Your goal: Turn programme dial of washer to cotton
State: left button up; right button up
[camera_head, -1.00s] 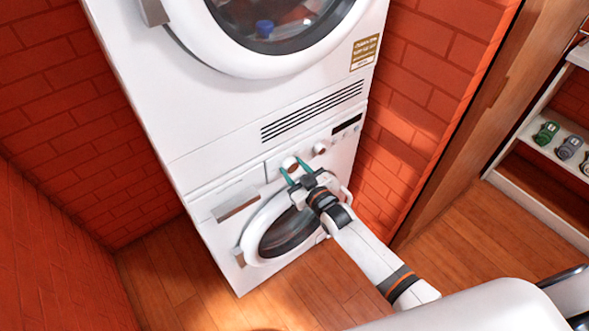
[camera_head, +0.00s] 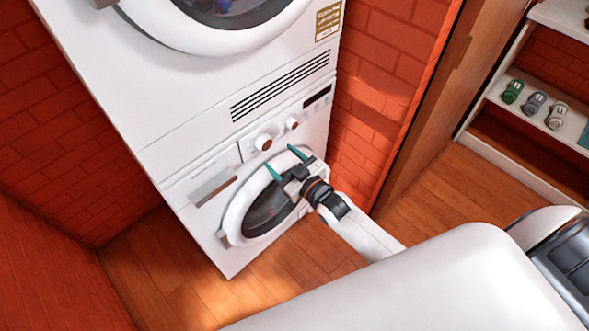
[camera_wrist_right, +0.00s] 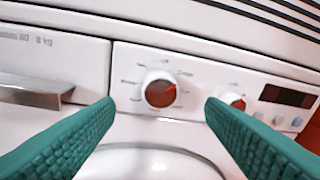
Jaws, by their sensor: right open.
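The washer (camera_head: 178,178) is the lower white machine, with a round glass door below its control panel. Its programme dial (camera_head: 263,142) is a white-rimmed knob with a reddish-brown face; it also shows in the right wrist view (camera_wrist_right: 160,92). Small labels ring the dial, too blurred to read surely; a red pointer mark seems to aim up and right. My right gripper (camera_head: 283,160) is open and empty, its two green fingers apart from the dial and in front of the door's upper part. In the wrist view the dial shows between and beyond the fingertips. My left gripper is out of view.
A smaller knob (camera_head: 292,123) and a dark display (camera_head: 318,97) sit right of the dial. The drawer handle (camera_head: 213,188) is on the left. A second machine (camera_head: 150,85) is stacked above. A brick wall stands close on the right, and a shelf (camera_head: 545,125) lies farther right.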

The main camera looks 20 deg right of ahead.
jog(key=v, duration=0.5)
jog(key=shift+s+d+r, duration=0.1)
jog(key=shift+s, duration=0.2)
jog(key=s+d+f+m+g+h, duration=0.15)
jog(key=s+f+g, duration=0.4)
jog(key=f, duration=0.85)
jog(key=s+d+f+m+g+h, duration=0.1)
jog(key=s+d+f+g+h, duration=0.1)
jog(key=s+f, duration=0.9)
jog(key=s+f+g, duration=0.4)
jog(key=s+f, duration=0.4)
jog(key=s, duration=0.3)
jog(key=s+f+g, duration=0.4)
jog(key=s+f, duration=0.4)
jog(key=s, duration=0.4)
jog(key=shift+f+h, duration=0.4)
jog(key=shift+h, duration=0.05)
jog(key=shift+c, duration=0.5)
